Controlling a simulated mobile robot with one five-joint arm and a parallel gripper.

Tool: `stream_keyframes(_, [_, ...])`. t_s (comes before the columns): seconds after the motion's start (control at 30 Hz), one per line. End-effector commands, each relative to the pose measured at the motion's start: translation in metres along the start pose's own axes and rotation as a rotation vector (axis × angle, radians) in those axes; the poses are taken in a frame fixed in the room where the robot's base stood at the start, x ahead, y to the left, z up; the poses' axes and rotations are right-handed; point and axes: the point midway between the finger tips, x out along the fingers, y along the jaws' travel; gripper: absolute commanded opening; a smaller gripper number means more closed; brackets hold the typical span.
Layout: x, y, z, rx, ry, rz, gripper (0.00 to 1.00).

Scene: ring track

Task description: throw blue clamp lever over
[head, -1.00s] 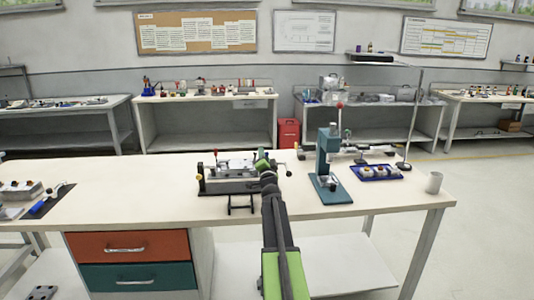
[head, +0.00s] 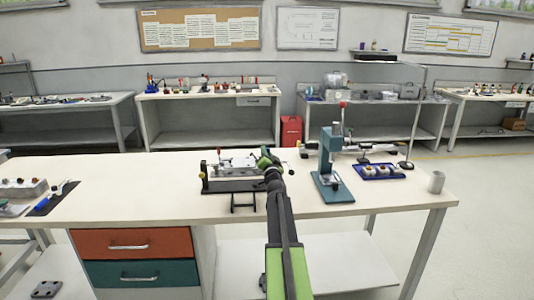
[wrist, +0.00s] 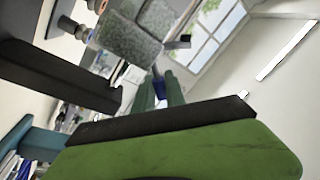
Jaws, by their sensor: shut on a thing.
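A clamp fixture (head: 232,181) stands on the near bench, with a red-knobbed lever (head: 219,154) and a yellow knob on its left side. My gripper (head: 266,158) is at the fixture's right end, and my arm hides part of it. In the wrist view, the green fingers of my gripper (wrist: 159,96) are shut on a small blue piece, the blue clamp lever (wrist: 159,88). In the head view the lever is hidden behind my gripper. A grey block of the fixture (wrist: 130,40) shows close by in the wrist view.
A teal press (head: 331,165) stands right of my gripper. Beyond it are a blue tray (head: 365,173) with small parts and a grey cup (head: 436,182). A blue-handled tool (head: 46,203) lies on a dark mat at left. The bench top between mat and fixture is clear.

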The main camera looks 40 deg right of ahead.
Motion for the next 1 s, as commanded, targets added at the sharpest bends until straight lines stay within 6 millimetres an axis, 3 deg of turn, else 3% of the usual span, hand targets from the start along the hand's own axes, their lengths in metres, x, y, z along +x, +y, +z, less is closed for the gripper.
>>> stream_keyframes(0.13, [0.001,-0.004,-0.004,-0.096,-0.016,-0.011,0.00])
stream_keyframes(0.43, [0.001,-0.003,-0.003,-0.109,-0.019,-0.012,0.00])
stream_keyframes(0.47, [0.001,-0.003,-0.003,-0.109,-0.019,-0.012,0.18])
stream_keyframes(0.5, [0.001,-0.003,-0.003,-0.109,-0.019,-0.012,0.23])
stream_keyframes(0.8, [0.000,-0.003,-0.002,-0.109,-0.020,-0.011,0.24])
stream_keyframes(0.87, [-0.004,-0.003,-0.001,-0.110,-0.020,-0.011,0.24])
stream_keyframes(1.0, [-0.031,-0.003,0.000,-0.110,-0.020,-0.011,0.24])
